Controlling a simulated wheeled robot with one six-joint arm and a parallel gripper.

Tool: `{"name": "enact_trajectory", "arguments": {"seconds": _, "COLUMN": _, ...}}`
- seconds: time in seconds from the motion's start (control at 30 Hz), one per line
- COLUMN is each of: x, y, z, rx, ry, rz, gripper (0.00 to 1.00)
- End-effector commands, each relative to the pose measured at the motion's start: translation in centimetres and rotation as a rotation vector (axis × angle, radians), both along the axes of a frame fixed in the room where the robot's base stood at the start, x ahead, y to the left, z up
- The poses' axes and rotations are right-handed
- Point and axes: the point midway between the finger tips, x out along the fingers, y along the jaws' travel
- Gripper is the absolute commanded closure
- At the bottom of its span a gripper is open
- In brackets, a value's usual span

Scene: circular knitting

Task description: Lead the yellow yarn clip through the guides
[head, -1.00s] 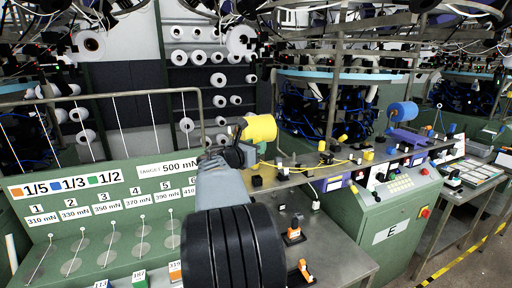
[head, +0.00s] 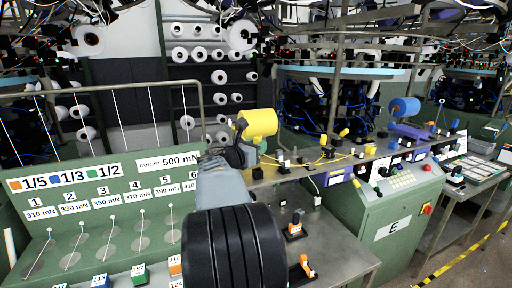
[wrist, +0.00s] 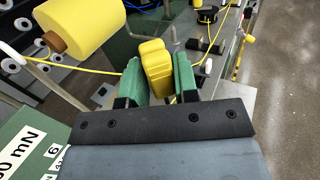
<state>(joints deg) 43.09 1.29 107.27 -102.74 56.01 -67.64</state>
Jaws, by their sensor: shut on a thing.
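The yellow yarn clip (wrist: 155,67) is a small yellow block, upright between the two green fingers of my gripper (wrist: 158,75) in the wrist view. The gripper is shut on it. In the head view my own arm hides the clip and most of the gripper (head: 240,156). A yellow yarn cone (wrist: 80,28) stands left of the clip; it also shows in the head view (head: 259,122). Yellow yarn (wrist: 92,71) runs from the left toward the clip, and yarn also shows at its right. Small guide posts (head: 283,161) stand along the bench beyond the gripper.
A green tension board (head: 100,205) with weight labels stands at the left. A blue yarn cone (head: 404,110) is at the back right. The steel bench (head: 335,240) has bare room in front.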

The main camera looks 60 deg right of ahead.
Motion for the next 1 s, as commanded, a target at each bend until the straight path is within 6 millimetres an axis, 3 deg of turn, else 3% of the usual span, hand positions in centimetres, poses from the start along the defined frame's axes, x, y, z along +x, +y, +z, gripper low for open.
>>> {"name": "enact_trajectory", "arguments": {"seconds": 1.0, "x": -0.1, "y": 0.0, "z": -1.4, "rx": 0.0, "ry": 0.0, "rz": 0.0, "gripper": 0.89}}
